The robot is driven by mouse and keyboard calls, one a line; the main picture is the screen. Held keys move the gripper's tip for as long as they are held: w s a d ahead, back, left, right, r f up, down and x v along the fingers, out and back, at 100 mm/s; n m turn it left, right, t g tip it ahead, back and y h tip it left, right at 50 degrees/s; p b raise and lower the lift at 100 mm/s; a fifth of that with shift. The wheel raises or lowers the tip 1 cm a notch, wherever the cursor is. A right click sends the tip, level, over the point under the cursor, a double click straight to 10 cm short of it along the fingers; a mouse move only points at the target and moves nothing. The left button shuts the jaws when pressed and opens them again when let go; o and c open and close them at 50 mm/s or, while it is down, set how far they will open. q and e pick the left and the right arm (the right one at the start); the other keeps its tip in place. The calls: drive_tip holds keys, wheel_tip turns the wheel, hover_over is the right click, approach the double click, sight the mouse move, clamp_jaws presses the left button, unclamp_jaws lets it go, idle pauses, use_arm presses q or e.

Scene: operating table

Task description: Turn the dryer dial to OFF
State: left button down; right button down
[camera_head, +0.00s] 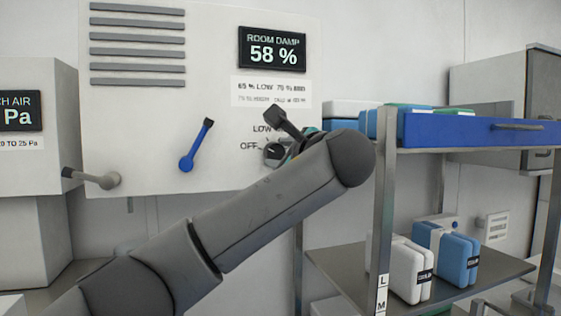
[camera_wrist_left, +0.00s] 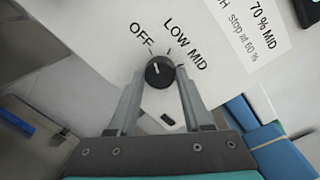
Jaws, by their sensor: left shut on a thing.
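The dryer dial (camera_wrist_left: 159,72) is a round black knob on the white dryer panel (camera_head: 150,120), with OFF, LOW and MID printed around it. In the left wrist view my left gripper (camera_wrist_left: 160,80) has one finger on each side of the dial and is shut on it. A small white mark shows on the knob, but I cannot tell exactly which label it points to. In the head view the dial (camera_head: 273,152) shows beside the OFF label, and my left arm hides most of the gripper. My right gripper is not in view.
A display (camera_head: 272,49) reads ROOM DAMP 58 %. A shelf rack with a blue front (camera_head: 470,132) and packs stands to the right.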

use_arm(q)
drive_tip(key=shift+n+b, duration=0.4)
drive_tip(key=shift+n, duration=0.6)
drive_tip(key=shift+c, duration=1.7)
unclamp_jaws()
drive_tip(key=shift+s, duration=0.1)
drive_tip(key=f+b+v, duration=0.1)
drive_tip(key=b+v, duration=0.6)
drive_tip(key=v, duration=0.8)
drive_tip(key=shift+r+b, duration=0.35)
drive_tip(key=shift+r, duration=0.1)
drive_tip(key=shift+a, duration=0.1)
